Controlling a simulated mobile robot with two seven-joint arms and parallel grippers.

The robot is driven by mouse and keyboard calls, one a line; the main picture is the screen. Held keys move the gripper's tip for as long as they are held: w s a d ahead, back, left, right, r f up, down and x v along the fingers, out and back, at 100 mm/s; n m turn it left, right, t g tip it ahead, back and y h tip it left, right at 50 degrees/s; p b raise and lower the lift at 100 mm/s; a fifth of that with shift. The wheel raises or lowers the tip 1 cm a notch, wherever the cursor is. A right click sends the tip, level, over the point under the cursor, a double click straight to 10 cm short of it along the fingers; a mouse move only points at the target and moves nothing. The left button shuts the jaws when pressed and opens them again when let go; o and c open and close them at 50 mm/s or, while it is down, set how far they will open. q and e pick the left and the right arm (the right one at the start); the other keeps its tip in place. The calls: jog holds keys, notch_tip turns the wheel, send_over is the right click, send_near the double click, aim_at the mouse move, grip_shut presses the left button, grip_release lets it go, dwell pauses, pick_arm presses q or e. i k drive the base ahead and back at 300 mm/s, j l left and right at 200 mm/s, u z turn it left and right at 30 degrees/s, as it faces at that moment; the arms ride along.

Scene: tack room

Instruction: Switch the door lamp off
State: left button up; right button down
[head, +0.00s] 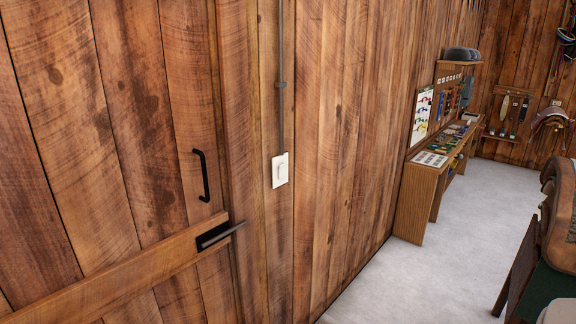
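A white light switch (280,170) is mounted on the wooden plank wall just right of the door. A dark conduit (281,90) runs straight up the wall from it. The rocker's position is too small to tell. The door lamp itself is not in view. Neither of my grippers shows in the head view.
The wooden door (110,150) at left has a black pull handle (202,175) and a metal latch bar (220,236) that sticks out. A wooden bench (425,190) stands along the wall further back. A saddle-like thing (562,215) is at right. Grey floor (440,260) between is clear.

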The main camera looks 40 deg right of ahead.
aim_at(282, 172)
jog(key=i+l, duration=0.15)
jog(key=l, duration=0.2)
jog(key=i+l, duration=0.2)
jog(key=l, duration=0.2)
jog(key=i+l+u, duration=0.1)
jog(key=l, duration=0.25)
jog(key=i+l, duration=0.2)
jog(key=l, duration=0.2)
jog(key=i+l+u, duration=0.1)
jog(key=l, duration=0.25)
jog(key=i, duration=0.05)
